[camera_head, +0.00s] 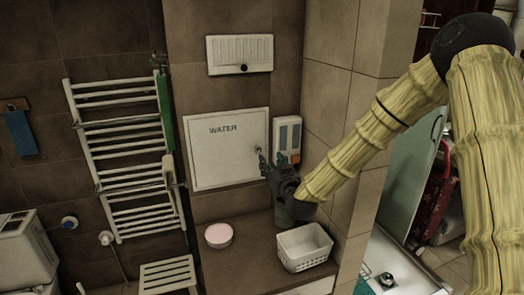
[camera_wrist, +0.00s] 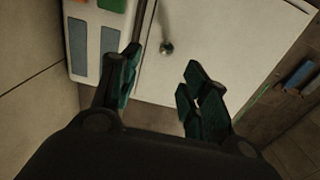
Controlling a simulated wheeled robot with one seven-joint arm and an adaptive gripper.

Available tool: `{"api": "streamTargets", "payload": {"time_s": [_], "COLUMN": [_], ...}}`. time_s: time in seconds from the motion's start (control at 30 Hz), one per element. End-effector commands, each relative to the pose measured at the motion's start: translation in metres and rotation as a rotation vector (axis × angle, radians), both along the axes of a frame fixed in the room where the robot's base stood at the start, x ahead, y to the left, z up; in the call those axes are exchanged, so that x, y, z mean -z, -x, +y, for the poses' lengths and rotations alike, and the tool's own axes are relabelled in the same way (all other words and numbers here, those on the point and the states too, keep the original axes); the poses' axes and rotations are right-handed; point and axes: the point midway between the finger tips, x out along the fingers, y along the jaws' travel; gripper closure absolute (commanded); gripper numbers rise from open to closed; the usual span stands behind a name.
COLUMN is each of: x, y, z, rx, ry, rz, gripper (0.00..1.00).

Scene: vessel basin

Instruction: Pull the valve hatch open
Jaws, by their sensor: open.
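The valve hatch (camera_head: 222,160) is a white square panel marked "WATER" on the brown tiled wall, and it looks closed in its frame. Its small round knob (camera_head: 258,149) is near the right edge. In the wrist view the hatch (camera_wrist: 235,45) fills the upper middle, and its knob (camera_wrist: 166,48) shows a little beyond the fingers, between their lines. My gripper (camera_head: 264,162) is in front of the hatch's right edge, close to the knob. In the wrist view my gripper (camera_wrist: 160,80) is open with nothing between its fingers. Contact with the knob is not visible.
Below are a counter (camera_head: 235,262), a pink-topped round tub (camera_head: 219,235) and a white basket (camera_head: 304,247). A white towel rail (camera_head: 120,150) stands left; a vent (camera_head: 240,54) is above.

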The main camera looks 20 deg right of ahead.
Motion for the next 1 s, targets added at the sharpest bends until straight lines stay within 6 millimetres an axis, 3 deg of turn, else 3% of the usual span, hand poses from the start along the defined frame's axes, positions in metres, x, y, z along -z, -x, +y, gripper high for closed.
{"api": "streamTargets", "payload": {"time_s": [0.2, 0.5, 0.7, 1.0], "x": [0.002, 0.003, 0.004, 0.005], "y": [-0.042, -0.079, -0.091, -0.092], "z": [0.008, 0.007, 0.007, 0.005], "rx": [-0.007, -0.005, -0.005, -0.003], "ry": [0.000, -0.001, 0.000, -0.001], "rz": [0.006, 0.006, 0.006, 0.006], "gripper": [0.54, 0.54, 0.54, 0.54]}}
